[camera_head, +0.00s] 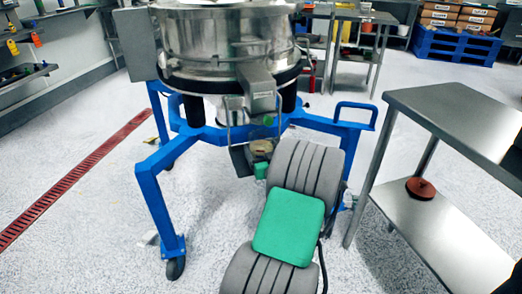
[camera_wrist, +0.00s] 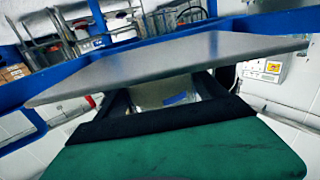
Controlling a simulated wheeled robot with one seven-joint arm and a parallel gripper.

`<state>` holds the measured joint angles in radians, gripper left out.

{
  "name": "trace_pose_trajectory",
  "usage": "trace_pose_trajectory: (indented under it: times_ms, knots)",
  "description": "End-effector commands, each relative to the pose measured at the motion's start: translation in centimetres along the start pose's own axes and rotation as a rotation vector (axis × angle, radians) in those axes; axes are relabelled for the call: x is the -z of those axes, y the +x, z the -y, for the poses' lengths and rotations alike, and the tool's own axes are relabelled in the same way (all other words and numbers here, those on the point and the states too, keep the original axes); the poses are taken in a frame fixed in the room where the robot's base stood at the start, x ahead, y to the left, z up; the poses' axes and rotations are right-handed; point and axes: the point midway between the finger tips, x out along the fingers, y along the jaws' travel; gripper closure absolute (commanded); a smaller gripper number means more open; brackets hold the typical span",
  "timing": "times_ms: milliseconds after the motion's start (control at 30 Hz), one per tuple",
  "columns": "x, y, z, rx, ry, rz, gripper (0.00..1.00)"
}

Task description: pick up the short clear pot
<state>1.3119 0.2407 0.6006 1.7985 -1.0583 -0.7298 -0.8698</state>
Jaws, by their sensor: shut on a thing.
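The short clear pot (camera_wrist: 155,96) shows in the wrist view between the two dark fingers of my gripper (camera_wrist: 166,103). It looks pale and see-through, with a blue patch on it. My gripper is shut on it. The green pad of my wrist and a grey plate hide much of the pot. In the head view my gripper (camera_head: 250,158) is in front of the sifter, below its steel outlet. A small tan round shape (camera_head: 261,147) shows there; I cannot tell if it is the pot or its contents.
The steel sifter (camera_head: 215,35) stands on a blue wheeled frame (camera_head: 152,190) close around my gripper. A steel table (camera_head: 460,105) is at the right, with a brown round thing (camera_head: 420,188) on its lower shelf. Floor is clear at the left, by the red drain (camera_head: 75,180).

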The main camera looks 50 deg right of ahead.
Motion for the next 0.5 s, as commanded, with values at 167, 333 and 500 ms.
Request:
trace_pose_trajectory:
  times_ms: [167, 333, 500]
  knots:
    - [-0.03, -0.01, 0.0, 0.0, 0.0, 0.001, 0.65]
    - [0.05, 0.0, -0.01, 0.0, 0.0, -0.001, 0.77]
    - [0.3, 0.01, -0.01, 0.0, -0.001, -0.001, 0.77]
